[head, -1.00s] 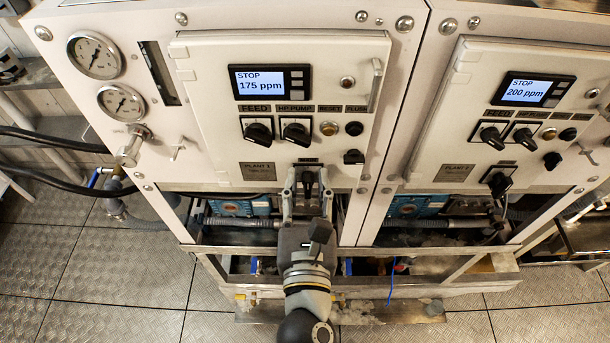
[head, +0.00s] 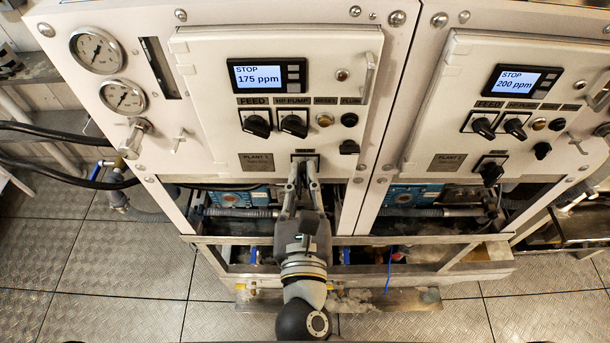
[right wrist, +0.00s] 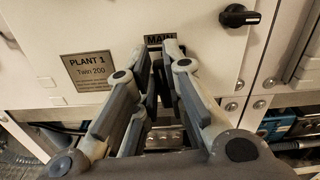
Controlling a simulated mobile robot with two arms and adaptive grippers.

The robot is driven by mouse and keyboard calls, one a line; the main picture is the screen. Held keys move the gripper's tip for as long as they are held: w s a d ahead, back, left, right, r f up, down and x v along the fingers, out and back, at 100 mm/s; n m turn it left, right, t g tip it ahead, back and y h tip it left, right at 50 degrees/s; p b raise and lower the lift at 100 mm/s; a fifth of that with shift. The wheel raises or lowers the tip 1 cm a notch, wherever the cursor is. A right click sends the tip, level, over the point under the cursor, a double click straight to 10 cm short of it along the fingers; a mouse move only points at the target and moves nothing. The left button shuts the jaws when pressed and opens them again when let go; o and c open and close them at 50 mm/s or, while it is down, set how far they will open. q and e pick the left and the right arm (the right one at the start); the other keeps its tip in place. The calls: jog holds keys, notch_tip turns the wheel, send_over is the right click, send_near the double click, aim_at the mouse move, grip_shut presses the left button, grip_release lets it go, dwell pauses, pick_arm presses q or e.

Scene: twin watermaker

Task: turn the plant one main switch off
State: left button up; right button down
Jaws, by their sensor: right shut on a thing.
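The plant one panel (head: 215,125) is the left white door, with a "PLANT 1" plate (right wrist: 88,72) in the right wrist view. Its main switch (head: 305,157) sits low on the door, under a "MAIN" label (right wrist: 159,39). My right gripper (head: 304,168) reaches up from below and is shut on the switch knob. The fingers hide most of the knob, so I cannot tell its angle. In the right wrist view my right gripper (right wrist: 157,58) has its fingertips just below the label. The plant one display (head: 267,76) is lit, reading "STOP 175 ppm". My left gripper is not in view.
Feed (head: 257,123) and HP pump (head: 294,121) knobs sit above the main switch, with a black knob (head: 349,147) to its right. The plant two panel (head: 440,130) has its own main switch (head: 490,170). A metal frame rail (head: 400,240) runs below.

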jog(key=n+p, duration=0.2)
jog(key=n, duration=0.1)
jog(key=shift+a+r+p, duration=0.1)
jog(key=shift+a+p, duration=0.1)
jog(key=shift+p, duration=0.15)
jog(key=shift+a+f+n+p, duration=0.1)
jog(key=shift+n+p, duration=0.4)
jog(key=shift+n, duration=0.15)
jog(key=shift+a+f+n+p, duration=0.1)
jog(key=shift+n+p, duration=0.35)
jog(key=shift+n, duration=0.2)
jog(key=c, duration=1.5)
grip_release()
jog(key=shift+w+f, duration=0.1)
jog(key=shift+w, duration=0.05)
jog(key=s, duration=1.2)
